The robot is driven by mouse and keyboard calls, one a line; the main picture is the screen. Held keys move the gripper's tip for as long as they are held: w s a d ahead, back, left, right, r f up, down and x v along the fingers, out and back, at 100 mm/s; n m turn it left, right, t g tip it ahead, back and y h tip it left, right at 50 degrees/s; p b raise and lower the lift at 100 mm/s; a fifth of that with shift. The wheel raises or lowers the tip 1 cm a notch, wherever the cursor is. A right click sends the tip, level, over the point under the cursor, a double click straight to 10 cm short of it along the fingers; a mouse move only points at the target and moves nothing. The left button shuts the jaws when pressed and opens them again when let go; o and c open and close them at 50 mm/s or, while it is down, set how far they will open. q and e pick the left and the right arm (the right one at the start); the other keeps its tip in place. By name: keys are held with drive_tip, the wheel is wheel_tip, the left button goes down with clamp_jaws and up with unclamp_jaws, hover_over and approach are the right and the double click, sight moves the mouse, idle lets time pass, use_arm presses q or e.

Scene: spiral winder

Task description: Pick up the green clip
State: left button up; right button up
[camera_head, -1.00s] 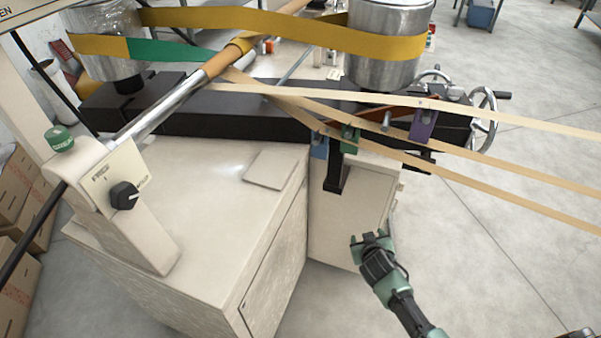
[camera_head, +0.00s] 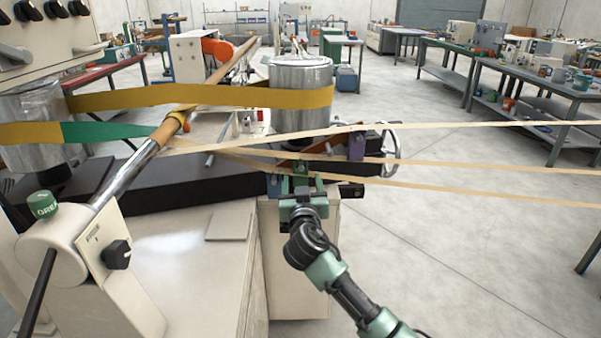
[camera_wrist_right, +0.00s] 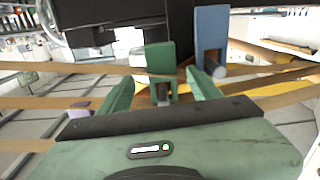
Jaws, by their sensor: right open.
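The green clip (camera_head: 301,168) hangs at the winder where the pale tapes pass, between a blue clip and a purple clip. In the right wrist view the green clip (camera_wrist_right: 160,60) is straight ahead, upright, with two legs pointing down. My right gripper (camera_head: 302,187) is open just in front of the green clip. In the right wrist view my right gripper (camera_wrist_right: 160,93) has one finger to each side of the clip's lower part; whether it touches the clip I cannot tell. My left gripper is not in view.
The blue clip (camera_wrist_right: 211,30) is close by on the right in the wrist view. The purple clip (camera_head: 356,147) is to the right in the head view. Pale tapes (camera_head: 450,178) run across near my gripper. A metal drum (camera_head: 300,95) and handwheel (camera_head: 391,150) stand behind.

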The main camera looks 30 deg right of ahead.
drive_tip(key=shift+x, duration=1.05)
drive_tip(key=shift+w+d, duration=0.1)
drive_tip(key=shift+w, duration=0.1)
clamp_jaws()
drive_tip(key=shift+r, duration=0.35)
drive_tip(key=v, duration=1.8)
